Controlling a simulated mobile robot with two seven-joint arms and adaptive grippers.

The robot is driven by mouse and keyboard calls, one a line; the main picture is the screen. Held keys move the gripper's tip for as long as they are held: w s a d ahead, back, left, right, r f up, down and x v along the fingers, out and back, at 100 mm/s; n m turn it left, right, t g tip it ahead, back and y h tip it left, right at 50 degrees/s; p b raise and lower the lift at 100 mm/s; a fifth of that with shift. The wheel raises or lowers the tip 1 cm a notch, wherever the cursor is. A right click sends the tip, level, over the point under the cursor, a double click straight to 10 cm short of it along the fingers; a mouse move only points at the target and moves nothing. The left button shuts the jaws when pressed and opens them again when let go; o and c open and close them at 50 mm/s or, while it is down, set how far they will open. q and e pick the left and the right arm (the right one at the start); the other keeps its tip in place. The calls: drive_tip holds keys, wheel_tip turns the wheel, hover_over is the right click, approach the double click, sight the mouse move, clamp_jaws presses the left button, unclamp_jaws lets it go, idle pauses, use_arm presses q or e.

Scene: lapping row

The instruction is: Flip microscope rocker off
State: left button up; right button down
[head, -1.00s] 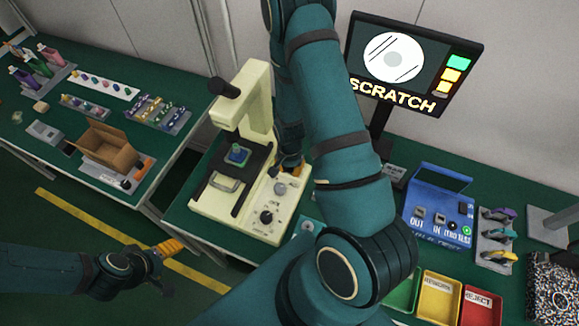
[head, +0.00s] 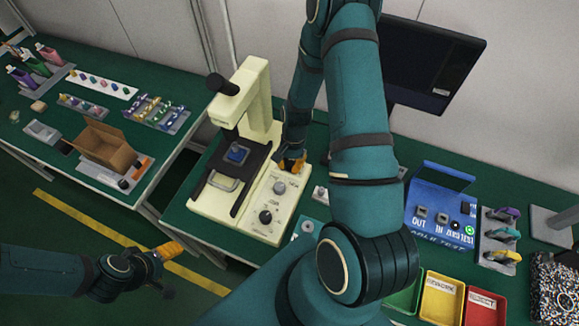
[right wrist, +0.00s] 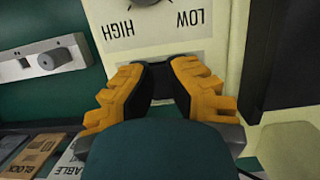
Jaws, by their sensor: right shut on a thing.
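The cream microscope (head: 255,100) stands on the green bench, with a small blue piece (head: 236,154) on its black stage. Its front panel (head: 262,207) carries a black knob (head: 265,217) and a grey dial. My right gripper (head: 292,163) is down at the right rear of its base.
A dark monitor (head: 432,62) stands behind my right arm. A blue tester (head: 440,205), a yellow bin (head: 441,298) and a red bin (head: 481,305) are to the right. A cardboard box (head: 105,148) sits on the left table.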

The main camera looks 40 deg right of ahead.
drive_tip(key=shift+s+a+f, duration=0.1)
drive_tip(key=shift+s, duration=0.05)
drive_tip(key=c, duration=0.8)
unclamp_jaws()
drive_tip(key=shift+w+d+r, duration=0.2)
drive_tip(key=shift+w+r, duration=0.05)
drive_tip(key=shift+r, duration=0.15)
drive_tip(key=v, duration=1.1)
drive_tip(key=shift+d+r, duration=0.1)
